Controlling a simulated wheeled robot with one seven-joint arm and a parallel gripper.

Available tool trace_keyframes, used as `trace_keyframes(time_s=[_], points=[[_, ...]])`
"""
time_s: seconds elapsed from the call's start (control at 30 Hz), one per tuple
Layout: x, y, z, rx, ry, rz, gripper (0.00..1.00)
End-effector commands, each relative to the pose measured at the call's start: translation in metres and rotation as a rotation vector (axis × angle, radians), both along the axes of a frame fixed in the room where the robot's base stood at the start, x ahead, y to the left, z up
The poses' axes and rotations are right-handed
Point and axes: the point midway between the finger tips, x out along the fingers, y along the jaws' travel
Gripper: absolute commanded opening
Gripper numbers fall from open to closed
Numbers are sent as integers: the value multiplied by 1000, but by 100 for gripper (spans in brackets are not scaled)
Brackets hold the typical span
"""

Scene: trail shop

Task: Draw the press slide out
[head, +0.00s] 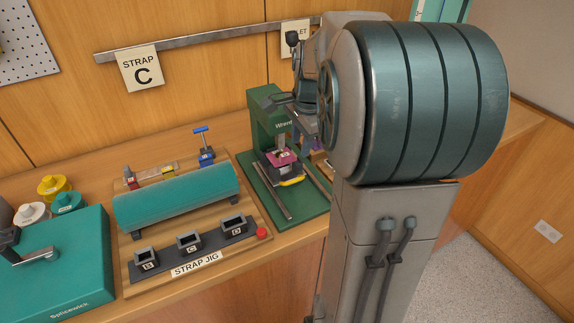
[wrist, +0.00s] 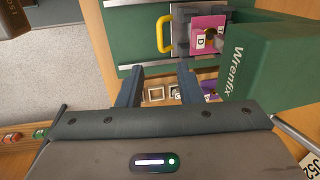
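The green press (head: 318,217) stands on the bench, with two metal rails on its base. Its dark slide (head: 268,173) sits between the rails, under the press head, and carries a pink block (head: 282,157) with a white letter tag. The slide's yellow handle (head: 292,182) faces the front; it also shows in the wrist view (wrist: 162,34). In the wrist view my gripper (wrist: 160,68) is open and empty, its two fingers apart. The handle lies beyond the fingertips, roughly in line with the gap, and appears untouched. In the head view my arm hides much of the gripper.
Left of the press is the strap jig board (head: 253,249) with a teal roll (head: 178,196) and small lettered sockets. A teal box (head: 62,268) and several spools stand further left. The green press column (wrist: 262,65) rises close to the gripper's right in the wrist view.

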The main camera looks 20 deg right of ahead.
Motion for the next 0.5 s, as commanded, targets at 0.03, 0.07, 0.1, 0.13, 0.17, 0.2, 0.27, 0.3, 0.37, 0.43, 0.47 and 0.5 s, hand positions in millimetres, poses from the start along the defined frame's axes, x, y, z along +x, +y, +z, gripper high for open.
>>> trace_keyframes(time_s=[0.03,0.07,0.1,0.13,0.17,0.2,0.27,0.3,0.37,0.43,0.47,0.5], points=[[1,-1,-3,3,2,-11,32],[2,-1,-6,3,3,-14,32],[3,-1,-10,3,3,-14,32],[3,-1,-15,4,4,-13,32],[3,-1,-20,5,6,-12,32],[5,-1,-27,4,5,-11,32],[7,0,-39,4,7,-10,32],[8,0,-48,5,6,-10,32],[10,0,-61,5,7,-9,32],[13,1,-76,5,6,-9,32],[14,1,-82,5,6,-9,32],[15,1,-90,4,6,-9,32]])
